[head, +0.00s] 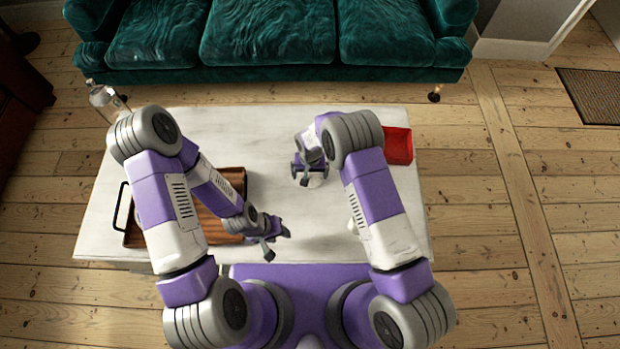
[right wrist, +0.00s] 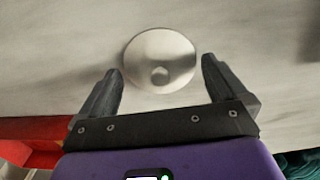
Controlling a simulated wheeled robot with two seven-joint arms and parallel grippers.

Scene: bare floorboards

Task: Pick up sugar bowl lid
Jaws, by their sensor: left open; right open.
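The sugar bowl lid (right wrist: 160,62) is a round, shiny silver disc with a small knob, lying on the pale table top in the right wrist view. My right gripper (right wrist: 161,72) is open, with one finger on each side of the lid in the picture and neither clearly touching it. In the head view, my right gripper (head: 306,176) is over the middle of the table and mostly hides the lid. My left gripper (head: 278,242) is open and empty near the front edge of the table, beside the wooden tray.
The marble-topped table (head: 265,125) holds a wooden tray (head: 237,180) with a black handle at left, partly behind my left arm. A red object (head: 399,146) lies at right. A clear bottle (head: 103,98) stands at the back left corner. A green sofa (head: 268,35) is behind.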

